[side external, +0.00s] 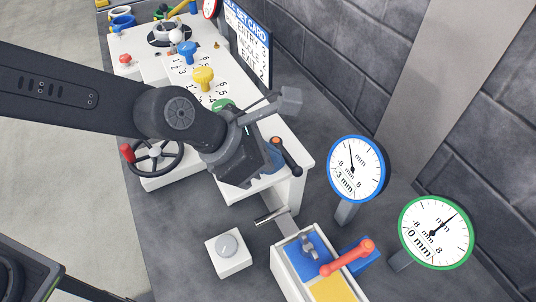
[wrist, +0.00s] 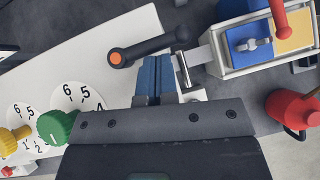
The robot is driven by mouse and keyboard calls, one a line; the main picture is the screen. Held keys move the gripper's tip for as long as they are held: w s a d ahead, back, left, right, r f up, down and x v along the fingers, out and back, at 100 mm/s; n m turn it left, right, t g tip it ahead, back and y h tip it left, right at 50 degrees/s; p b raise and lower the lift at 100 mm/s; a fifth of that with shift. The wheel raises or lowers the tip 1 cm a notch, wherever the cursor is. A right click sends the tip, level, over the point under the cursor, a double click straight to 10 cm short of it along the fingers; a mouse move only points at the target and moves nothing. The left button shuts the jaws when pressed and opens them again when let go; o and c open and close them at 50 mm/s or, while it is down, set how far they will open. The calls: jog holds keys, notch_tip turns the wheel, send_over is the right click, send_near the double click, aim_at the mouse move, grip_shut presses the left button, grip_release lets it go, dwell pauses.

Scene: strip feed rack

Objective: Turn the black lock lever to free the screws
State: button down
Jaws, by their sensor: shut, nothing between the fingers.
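The black lock lever (wrist: 150,47), with an orange dot at one end, lies at the white rack's (wrist: 125,25) end. In the side external view the lever (side external: 290,160) is partly hidden by my gripper (side external: 273,162). In the wrist view my gripper (wrist: 157,62) is shut and empty, its blue fingers right beside the lever's middle. I cannot tell whether they touch it. The adjusting knobs are blue (side external: 187,52), yellow (side external: 203,78) and green (wrist: 57,126), on numbered dials; the green one is mostly hidden in the side external view.
A blue-and-yellow block with a red lever (side external: 347,257) stands beyond the rack's end. Two gauges, blue-rimmed (side external: 356,168) and green-rimmed (side external: 437,232), stand to the right. A handwheel (side external: 153,157) is left of my gripper. A white box with a grey button (side external: 227,246) sits in front.

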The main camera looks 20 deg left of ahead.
jog(key=s+a, duration=0.1)
jog(key=s+a+r, duration=0.1)
jog(key=s+a, duration=0.1)
jog(key=shift+s+r, duration=0.1)
jog(key=shift+r, duration=0.15)
jog(key=v, duration=0.9)
jog(key=shift+s+d, duration=0.2)
jog(key=shift+s, duration=0.15)
jog(key=s+a+m+y, duration=0.2)
jog(key=a+m+y, duration=0.1)
jog(key=a+m, duration=0.9)
jog(key=s+a+f+m+y, duration=0.1)
jog(key=s+a+m+y, duration=0.2)
jog(key=a+m, duration=1)
jog(key=a, duration=0.3)
jog(key=shift+t+y, duration=0.4)
